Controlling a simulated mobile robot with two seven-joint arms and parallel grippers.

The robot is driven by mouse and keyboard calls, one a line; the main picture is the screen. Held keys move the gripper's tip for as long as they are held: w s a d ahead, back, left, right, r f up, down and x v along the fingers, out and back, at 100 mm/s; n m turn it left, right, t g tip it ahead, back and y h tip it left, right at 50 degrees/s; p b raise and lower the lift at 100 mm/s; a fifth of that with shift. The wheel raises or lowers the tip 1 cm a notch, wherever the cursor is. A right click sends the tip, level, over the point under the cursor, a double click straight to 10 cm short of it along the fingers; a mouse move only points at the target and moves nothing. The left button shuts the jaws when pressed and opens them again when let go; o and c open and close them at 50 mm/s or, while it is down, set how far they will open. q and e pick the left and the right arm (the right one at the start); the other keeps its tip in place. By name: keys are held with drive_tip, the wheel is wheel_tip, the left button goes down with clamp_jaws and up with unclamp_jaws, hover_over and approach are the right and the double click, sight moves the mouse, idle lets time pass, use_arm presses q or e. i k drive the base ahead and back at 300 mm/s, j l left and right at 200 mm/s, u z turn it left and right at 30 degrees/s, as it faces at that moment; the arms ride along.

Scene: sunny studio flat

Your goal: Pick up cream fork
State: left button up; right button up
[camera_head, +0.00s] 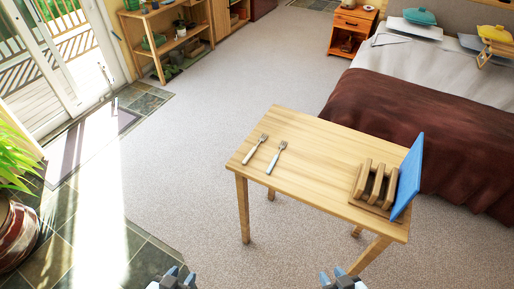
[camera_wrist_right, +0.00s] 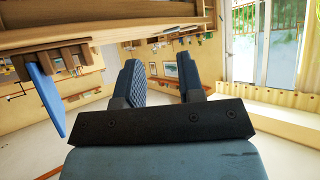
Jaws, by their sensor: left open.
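Two forks lie apart on the wooden table, near its left end. The left fork (camera_head: 255,149) and the right fork (camera_head: 276,157) both have pale handles; I cannot tell for sure which is the cream one. My left gripper (camera_head: 175,275) is open and empty at the bottom of the head view, off the table and well short of the forks. My right gripper (camera_head: 341,275) is at the bottom edge, also apart from the forks. In the right wrist view its fingers (camera_wrist_right: 157,80) stand apart with nothing between them.
The wooden table (camera_head: 318,147) carries a wooden rack (camera_head: 372,186) with a blue board (camera_head: 408,176) at its right end. A bed (camera_head: 430,125) stands behind it. A potted plant (camera_head: 14,205) is at left. Carpet left of the table is clear.

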sight(255, 149)
drive_tip(key=i+j+z, duration=0.15)
drive_tip(key=i+j, duration=0.3)
drive_tip(key=i+j+z, duration=0.1)
drive_tip(key=i+j, duration=0.3)
drive_tip(key=i+j+z, duration=0.15)
drive_tip(key=i+j, duration=0.2)
drive_tip(key=j, duration=0.3)
